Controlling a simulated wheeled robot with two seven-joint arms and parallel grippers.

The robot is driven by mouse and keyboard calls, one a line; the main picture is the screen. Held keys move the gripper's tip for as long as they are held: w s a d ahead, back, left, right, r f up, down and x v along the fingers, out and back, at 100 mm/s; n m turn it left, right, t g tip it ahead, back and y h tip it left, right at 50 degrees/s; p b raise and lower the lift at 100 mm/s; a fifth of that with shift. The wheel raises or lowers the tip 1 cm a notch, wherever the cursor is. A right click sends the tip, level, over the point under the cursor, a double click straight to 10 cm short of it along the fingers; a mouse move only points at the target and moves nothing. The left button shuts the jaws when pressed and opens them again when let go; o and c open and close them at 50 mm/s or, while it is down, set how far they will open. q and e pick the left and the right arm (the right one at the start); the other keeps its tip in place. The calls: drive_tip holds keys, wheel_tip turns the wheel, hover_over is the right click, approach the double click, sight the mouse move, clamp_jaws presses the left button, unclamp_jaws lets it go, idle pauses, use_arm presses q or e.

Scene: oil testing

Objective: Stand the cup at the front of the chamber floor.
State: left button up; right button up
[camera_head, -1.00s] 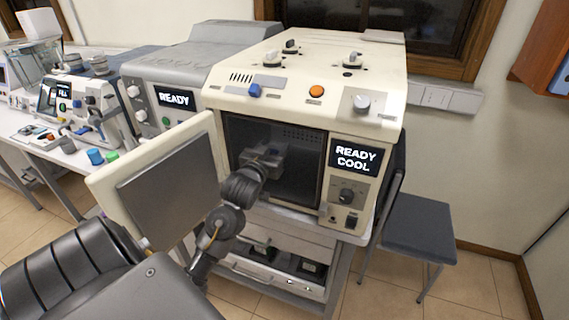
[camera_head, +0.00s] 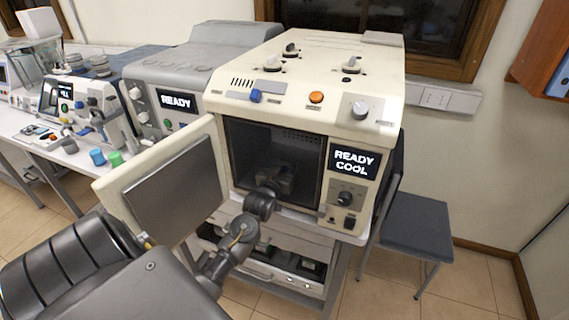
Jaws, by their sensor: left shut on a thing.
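The chamber (camera_head: 248,140) is the dark opening in the front of the cream oven, and its door (camera_head: 172,192) stands swung open to the left. My left gripper (camera_head: 282,178) is in the lower front part of the opening, near the chamber floor. It is shut on the cup, but the dark fingers and wrist hide nearly all of it. I cannot tell whether the cup touches the floor. My right gripper is out of view.
A display panel (camera_head: 353,160) reading READY COOL is right of the opening. The open door stands close to the left of my arm. Blue (camera_head: 97,157) and green (camera_head: 115,159) caps lie on the left bench. A dark seat (camera_head: 415,225) stands at right.

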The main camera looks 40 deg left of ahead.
use_arm(q)
drive_tip(key=shift+f, duration=0.2)
drive_tip(key=o, duration=1)
drive_tip(key=shift+o, duration=0.2)
drive_tip(key=shift+r, duration=0.1)
drive_tip(key=shift+r, duration=0.2)
drive_tip(key=b+v, duration=0.2)
drive_tip(key=v, duration=1)
drive_tip(key=shift+b, duration=0.35)
drive_tip(key=shift+f, duration=0.1)
